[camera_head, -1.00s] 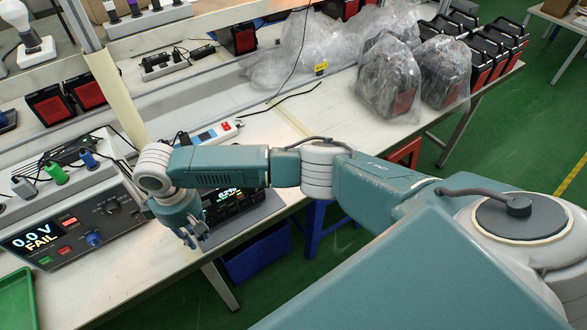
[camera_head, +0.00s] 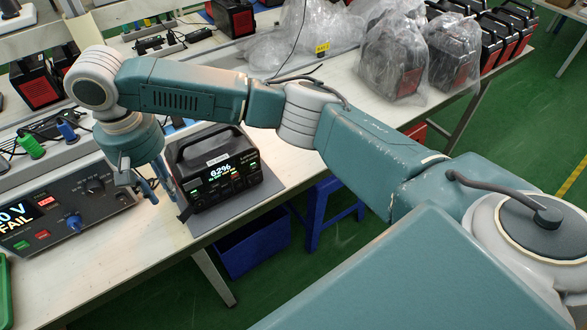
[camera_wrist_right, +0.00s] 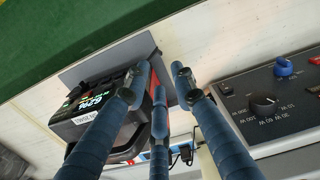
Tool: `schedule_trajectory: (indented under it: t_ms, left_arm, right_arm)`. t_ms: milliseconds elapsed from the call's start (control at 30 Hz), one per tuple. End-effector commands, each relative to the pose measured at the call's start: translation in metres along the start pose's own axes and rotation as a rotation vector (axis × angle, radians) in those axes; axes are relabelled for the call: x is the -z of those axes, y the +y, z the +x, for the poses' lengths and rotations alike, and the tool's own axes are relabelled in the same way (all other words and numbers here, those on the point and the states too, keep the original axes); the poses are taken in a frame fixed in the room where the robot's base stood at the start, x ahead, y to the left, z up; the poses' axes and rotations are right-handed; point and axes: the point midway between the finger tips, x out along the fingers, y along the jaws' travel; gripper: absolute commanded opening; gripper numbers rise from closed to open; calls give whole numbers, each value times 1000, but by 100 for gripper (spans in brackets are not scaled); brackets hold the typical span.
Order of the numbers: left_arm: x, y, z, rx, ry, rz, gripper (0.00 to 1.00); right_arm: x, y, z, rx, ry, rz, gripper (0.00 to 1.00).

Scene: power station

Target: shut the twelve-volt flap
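The power station (camera_head: 217,168) is a black box with a top handle and a lit front reading 62%. It stands upright on a grey mat (camera_head: 262,196). A small dark piece juts out at its lower front left corner; I cannot tell whether this is the twelve-volt flap. My right gripper (camera_head: 153,192) points down just left of the station. In the right wrist view its blue fingers (camera_wrist_right: 160,80) are spread, with nothing seen between the tips, beside the station (camera_wrist_right: 92,112). Contact with the station cannot be told. My left gripper is out of view.
A test unit (camera_head: 70,212) with a FAIL display and knobs stands close on the left. Bagged power stations (camera_head: 392,62) stand farther back on the right. A blue bin (camera_head: 252,248) is under the bench.

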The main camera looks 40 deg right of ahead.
Motion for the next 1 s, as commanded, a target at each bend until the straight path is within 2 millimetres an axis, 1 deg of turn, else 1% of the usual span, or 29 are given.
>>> schedule_trajectory:
  t_ms: [33, 67, 100, 267, 600, 800, 1000]
  left_arm:
    - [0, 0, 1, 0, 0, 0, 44]
    - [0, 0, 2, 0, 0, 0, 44]
    - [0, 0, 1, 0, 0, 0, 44]
    - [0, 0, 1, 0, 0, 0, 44]
    - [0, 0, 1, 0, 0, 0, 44]
    - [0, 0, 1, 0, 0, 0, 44]
    - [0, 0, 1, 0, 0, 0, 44]
  right_arm:
    - [0, -1, -10, 2, 3, -1, 25]
    - [-2, -2, -8, 5, -2, -9, 25]
    - [-8, -7, 3, 22, -8, -32, 25]
    - [-22, -23, 27, 81, 0, -101, 25]
    - [-56, -52, 75, 223, 43, -218, 25]
    - [-76, -61, 97, 298, 85, -253, 25]
    - [-93, -61, 115, 355, 135, -259, 25]
